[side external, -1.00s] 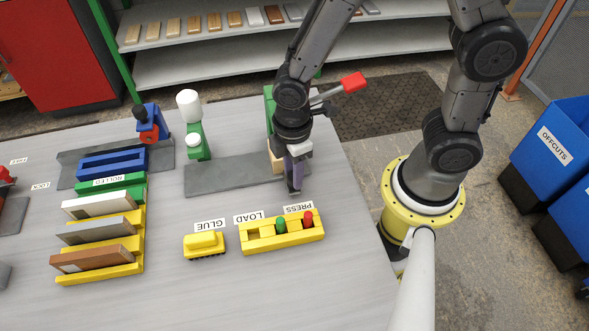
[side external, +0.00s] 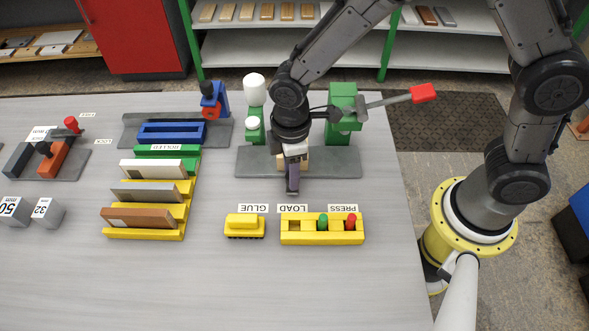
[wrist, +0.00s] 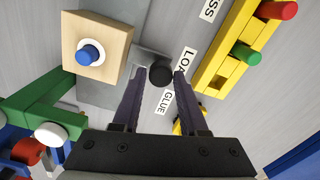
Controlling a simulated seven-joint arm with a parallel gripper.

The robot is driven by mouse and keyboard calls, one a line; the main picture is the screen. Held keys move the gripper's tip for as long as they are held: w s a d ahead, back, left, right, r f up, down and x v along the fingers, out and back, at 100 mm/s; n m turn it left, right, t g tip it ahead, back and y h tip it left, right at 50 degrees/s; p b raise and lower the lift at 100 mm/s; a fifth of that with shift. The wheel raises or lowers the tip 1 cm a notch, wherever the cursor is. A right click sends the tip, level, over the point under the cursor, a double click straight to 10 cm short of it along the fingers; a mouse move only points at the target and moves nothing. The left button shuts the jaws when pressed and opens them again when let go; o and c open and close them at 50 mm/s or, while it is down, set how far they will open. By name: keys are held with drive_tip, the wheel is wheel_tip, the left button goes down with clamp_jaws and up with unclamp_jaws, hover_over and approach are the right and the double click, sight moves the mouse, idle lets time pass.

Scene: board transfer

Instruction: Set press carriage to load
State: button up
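The press carriage (wrist: 116,40) is a light wooden block with a blue round peg on it, sitting on the grey base plate (side external: 336,165). In the side external view it is partly hidden behind my gripper (side external: 292,188). A black knob (wrist: 161,75) sticks out from the carriage on a grey stem. In the wrist view my gripper (wrist: 158,72) has its fingers on both sides of the knob, with a gap at the left finger; it looks open. The LOAD label (side external: 292,209) is in front of the gripper, between the GLUE label (side external: 253,208) and PRESS label (side external: 343,209).
The green press (side external: 342,100) with its red-tipped lever (side external: 423,92) stands right of the carriage. A white-topped green post (side external: 255,125) stands left. A yellow holder (side external: 322,237) with green and red pegs and a small yellow block (side external: 245,225) lie in front.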

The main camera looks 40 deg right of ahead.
drive_tip(key=shift+o, duration=1.4)
drive_tip(key=shift+s, duration=0.1)
wheel_tip(320, 180, up, 14)
drive_tip(key=shift+f, duration=0.15)
